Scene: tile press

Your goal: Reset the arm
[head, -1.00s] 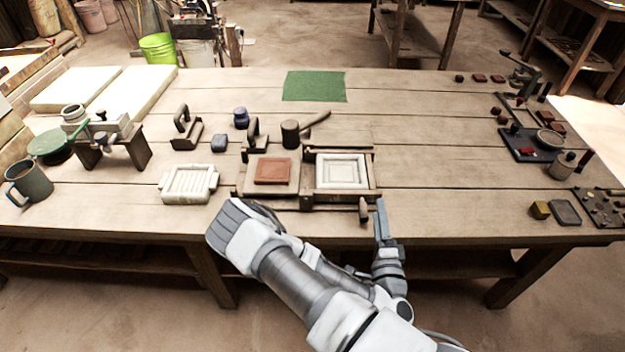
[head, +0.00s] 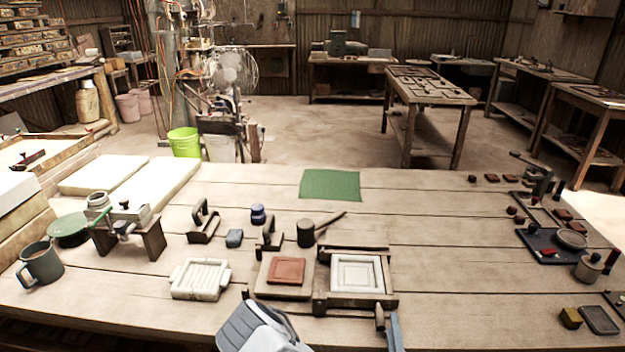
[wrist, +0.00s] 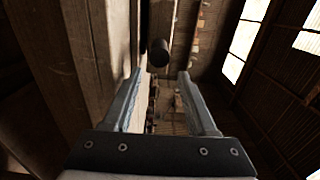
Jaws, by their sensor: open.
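My gripper shows in the wrist view (wrist: 157,90) with its two fingers spread apart and nothing between them. In the head view only part of my arm's end shows at the bottom edge, in front of the press; one finger stands just right of the press handle. The tile press (head: 322,304) sits at the table's front middle. Its right half holds a pale framed mould (head: 357,274). A red clay tile (head: 286,271) lies on the pale plate at its left. A dark round knob (wrist: 158,52) shows beyond the fingers in the wrist view.
The wooden table (head: 440,300) carries a white ribbed mould (head: 200,278), a mallet (head: 306,233), a green mat (head: 330,185), a mug (head: 40,264) and a dark tray (head: 545,246). The table between the press and the right-hand items is clear.

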